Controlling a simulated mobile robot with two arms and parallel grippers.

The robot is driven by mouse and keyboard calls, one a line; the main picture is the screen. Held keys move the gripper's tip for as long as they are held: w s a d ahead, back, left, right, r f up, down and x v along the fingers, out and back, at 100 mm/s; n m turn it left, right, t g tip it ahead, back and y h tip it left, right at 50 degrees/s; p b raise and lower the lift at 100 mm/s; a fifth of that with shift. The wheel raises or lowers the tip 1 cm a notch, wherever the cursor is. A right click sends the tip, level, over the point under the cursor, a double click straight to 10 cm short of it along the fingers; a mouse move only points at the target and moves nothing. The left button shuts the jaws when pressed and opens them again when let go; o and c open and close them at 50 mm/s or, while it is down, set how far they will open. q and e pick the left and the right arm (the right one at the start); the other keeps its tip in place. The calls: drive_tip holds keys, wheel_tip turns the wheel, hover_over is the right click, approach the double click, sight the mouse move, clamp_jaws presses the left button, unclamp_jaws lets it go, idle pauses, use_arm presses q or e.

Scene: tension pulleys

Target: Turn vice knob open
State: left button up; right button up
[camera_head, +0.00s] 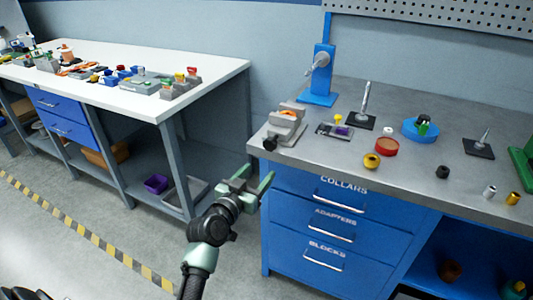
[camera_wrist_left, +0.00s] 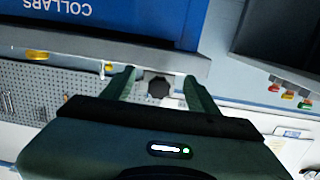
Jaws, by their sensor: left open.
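The vice (camera_head: 286,126) is a grey block with orange-brown jaw parts at the front left corner of the right-hand workbench. Its dark round knob (camera_head: 270,143) sticks out over the bench's front edge. My left gripper (camera_head: 258,176) is open and empty, in front of and below the knob in the head view. In the left wrist view the lobed black knob (camera_wrist_left: 158,88) shows between the two spread fingers of the left gripper (camera_wrist_left: 160,76). I cannot tell whether any finger touches it. My right gripper is not in view.
The blue drawer cabinet (camera_head: 330,222) stands under the bench top, close to the left gripper. A blue press-like stand (camera_head: 320,76), a red dish (camera_head: 386,147) and a yellow ring (camera_head: 371,161) stand near the vice. A white table (camera_head: 120,98) with several parts is at left, with floor between.

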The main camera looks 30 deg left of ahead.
sight(269, 146)
use_arm(q)
drive_tip(key=shift+t, duration=0.4)
drive_tip(key=w+r, duration=0.1)
drive_tip(key=w, duration=0.1)
drive_tip(key=w+r, duration=0.1)
drive_tip(key=w, duration=0.1)
drive_tip(key=w+r, duration=0.1)
drive_tip(key=w, duration=0.1)
drive_tip(key=shift+a+r, duration=0.35)
drive_tip(key=shift+r, duration=0.05)
drive_tip(key=shift+w, duration=0.7)
clamp_jaws()
